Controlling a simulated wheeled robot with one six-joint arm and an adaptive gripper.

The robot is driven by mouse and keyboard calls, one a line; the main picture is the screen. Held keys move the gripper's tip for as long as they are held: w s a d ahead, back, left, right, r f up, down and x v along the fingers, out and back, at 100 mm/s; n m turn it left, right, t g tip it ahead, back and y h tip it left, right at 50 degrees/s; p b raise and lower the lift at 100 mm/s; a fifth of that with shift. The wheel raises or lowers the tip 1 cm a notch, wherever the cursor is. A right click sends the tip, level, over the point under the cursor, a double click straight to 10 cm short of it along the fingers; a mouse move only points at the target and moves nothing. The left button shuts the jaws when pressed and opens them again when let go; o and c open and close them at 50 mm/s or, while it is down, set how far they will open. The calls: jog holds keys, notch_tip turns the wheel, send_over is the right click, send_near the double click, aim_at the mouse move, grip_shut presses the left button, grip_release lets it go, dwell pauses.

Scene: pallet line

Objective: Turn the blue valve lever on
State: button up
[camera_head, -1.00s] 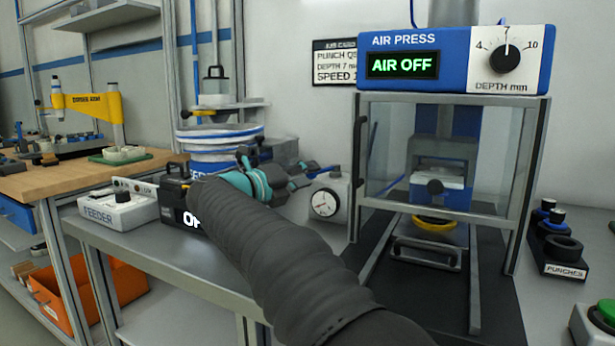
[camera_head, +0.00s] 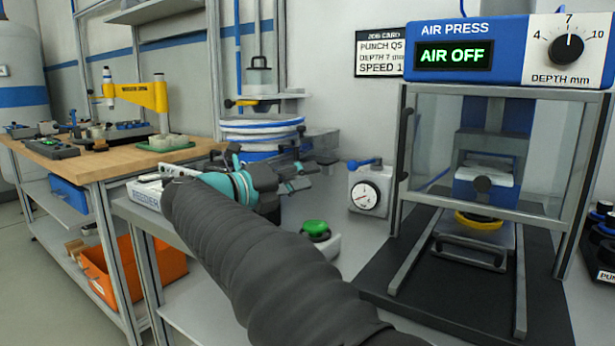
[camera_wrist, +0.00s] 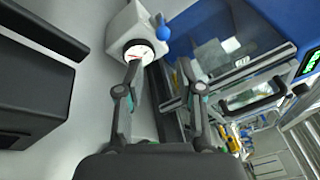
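The blue valve lever (camera_head: 363,163) sits on top of a white box (camera_head: 358,192) with a round dial gauge (camera_head: 367,196), left of the press. In the wrist view the blue lever (camera_wrist: 163,28) shows as a ball-ended handle beside the white box (camera_wrist: 122,24), beyond my fingertips. My gripper (camera_head: 303,178) is left of the box in the head view, apart from the lever. In the wrist view my gripper (camera_wrist: 160,68) has its two fingers spread, with nothing between them. The press display (camera_head: 454,55) reads AIR OFF.
The glass-fronted press (camera_head: 404,160) stands right of the valve box. A green button (camera_head: 316,228) is on the bench below my gripper. A blue and white round container (camera_head: 262,135) stands behind my gripper. The job card (camera_head: 384,53) hangs on the wall.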

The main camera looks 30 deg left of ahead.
jog(key=shift+f, duration=0.15)
jog(key=c, duration=0.5)
jog(key=d+f+b, duration=0.1)
jog(key=b, duration=0.3)
jog(key=d+f+b, duration=0.1)
jog(key=d+b, duration=0.1)
jog(key=b, duration=0.1)
jog(key=shift+s+f+b, duration=0.3)
jog(key=shift+b, duration=0.1)
grip_shut()
jog(key=b, duration=0.1)
jog(key=d+n+b, duration=0.1)
jog(key=shift+s+r+t+y+b, duration=0.15)
jog(key=shift+s+t+y+b, duration=0.05)
jog(key=shift+t+y+b, duration=0.1)
jog(key=r+n, duration=0.1)
jog(key=n, duration=0.4)
send_near(365, 163)
jog(key=w+d, duration=0.3)
jog(key=shift+d+f, duration=0.2)
jog(key=shift+f, duration=0.1)
